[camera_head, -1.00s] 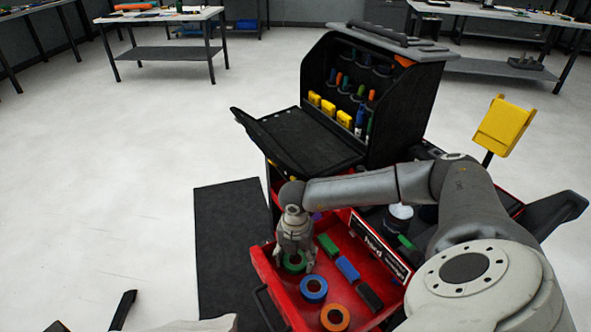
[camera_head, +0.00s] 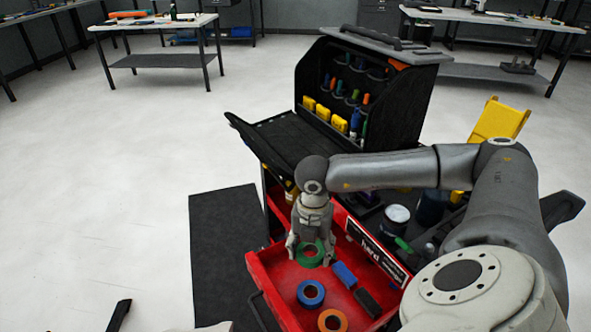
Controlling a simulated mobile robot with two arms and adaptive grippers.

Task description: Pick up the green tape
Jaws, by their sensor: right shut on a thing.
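The green tape (camera_head: 306,261), a ring-shaped roll, is between the fingers of my right gripper (camera_head: 312,254). The gripper points down over the open red drawer (camera_head: 262,277) and is shut on the tape, which appears raised above the drawer floor. The fingers cover part of the roll's sides. A blue tape roll (camera_head: 301,296) and an orange tape roll (camera_head: 322,322) lie in the drawer, nearer the front and apart from the gripper. My left gripper is not in view.
A blue block (camera_head: 344,274) and a dark block (camera_head: 367,302) lie right of the tapes. A black tool case (camera_head: 400,105) stands behind the drawer, its flap (camera_head: 275,145) open to the left. A white-topped container (camera_head: 397,214) stands to the right.

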